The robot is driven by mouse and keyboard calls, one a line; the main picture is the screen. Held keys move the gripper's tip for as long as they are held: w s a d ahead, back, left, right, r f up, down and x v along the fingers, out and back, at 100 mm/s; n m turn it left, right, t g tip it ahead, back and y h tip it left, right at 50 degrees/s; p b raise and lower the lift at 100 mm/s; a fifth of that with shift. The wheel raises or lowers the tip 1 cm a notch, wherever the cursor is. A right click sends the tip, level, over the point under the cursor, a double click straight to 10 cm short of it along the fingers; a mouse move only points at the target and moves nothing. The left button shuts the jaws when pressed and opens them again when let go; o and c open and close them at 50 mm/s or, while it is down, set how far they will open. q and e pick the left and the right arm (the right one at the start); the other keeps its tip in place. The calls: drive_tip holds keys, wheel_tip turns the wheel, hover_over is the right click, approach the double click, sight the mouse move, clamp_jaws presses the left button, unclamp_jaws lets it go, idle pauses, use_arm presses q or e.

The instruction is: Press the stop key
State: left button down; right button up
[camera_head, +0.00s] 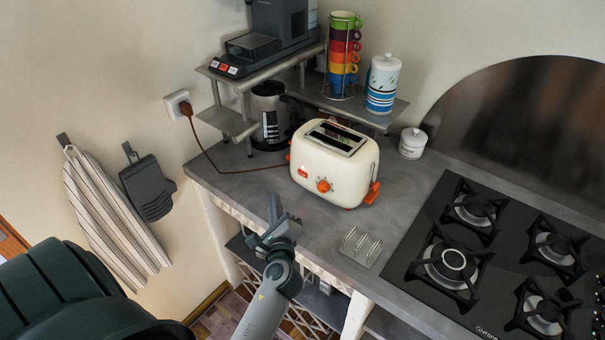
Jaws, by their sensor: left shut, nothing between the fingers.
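The cream toaster (333,165) stands on the grey counter, with two slots on top. Its front has an orange dial (323,185) and a small orange-red key (303,173) left of the dial; its marking is too small to read. An orange lever (373,193) is at its right end. My left gripper (274,211) is shut and empty, at the counter's front edge, in front and to the left of the toaster and apart from it. My right gripper is out of view.
A wire rack (360,246) lies on the counter right of my left gripper. The gas hob (500,255) fills the right side. A metal shelf (290,66) behind holds a coffee machine (283,25), stacked cups (343,55) and a canister (382,85). A brown cord (205,150) runs to the wall socket.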

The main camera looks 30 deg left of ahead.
sight(302, 174)
use_arm(q)
drive_tip(key=shift+w, duration=0.1)
drive_tip(key=shift+w+d+b, duration=0.15)
drive_tip(key=shift+w+b, duration=0.25)
drive_tip(key=shift+w, duration=1.35)
drive_tip(key=shift+w+d+b, duration=0.1)
drive_tip(key=shift+w+b, duration=0.25)
drive_tip(key=shift+w, duration=1.35)
drive_tip(key=shift+w+d, duration=0.1)
drive_tip(key=shift+w, duration=0.8)
drive_tip(key=shift+w, duration=0.7)
drive_tip(key=shift+s, duration=0.75)
